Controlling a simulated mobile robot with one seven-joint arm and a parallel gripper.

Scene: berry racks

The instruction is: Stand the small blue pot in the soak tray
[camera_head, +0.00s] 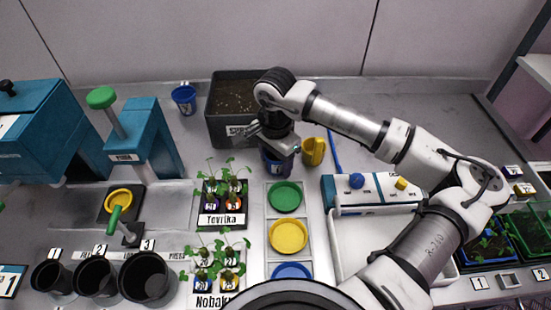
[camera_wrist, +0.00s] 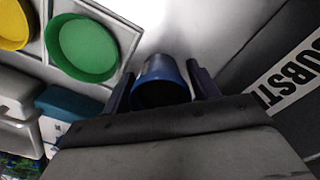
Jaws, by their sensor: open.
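A small blue pot (camera_head: 277,164) stands on the bench under my gripper (camera_head: 276,150), in front of the dark planter. The wrist view shows the blue pot (camera_wrist: 160,72) between the two fingers of my gripper (camera_wrist: 160,84), with its dark mouth toward the camera. The fingers are open, one on each side of it. Part of the pot is hidden by my gripper in the head view. A white tray (camera_head: 345,262), which looks like the soak tray, lies at right of centre, partly hidden by my arm. Another blue pot (camera_head: 184,99) stands at the back left.
A yellow pot (camera_head: 314,151) stands just right of my gripper. A soil-filled planter (camera_head: 222,135) is behind it. A rack of green, yellow and blue dishes (camera_head: 268,232) lies in front. A white unit with blue and yellow knobs (camera_head: 375,200) borders the tray's back. Labelled seedlings (camera_head: 222,220) stand left.

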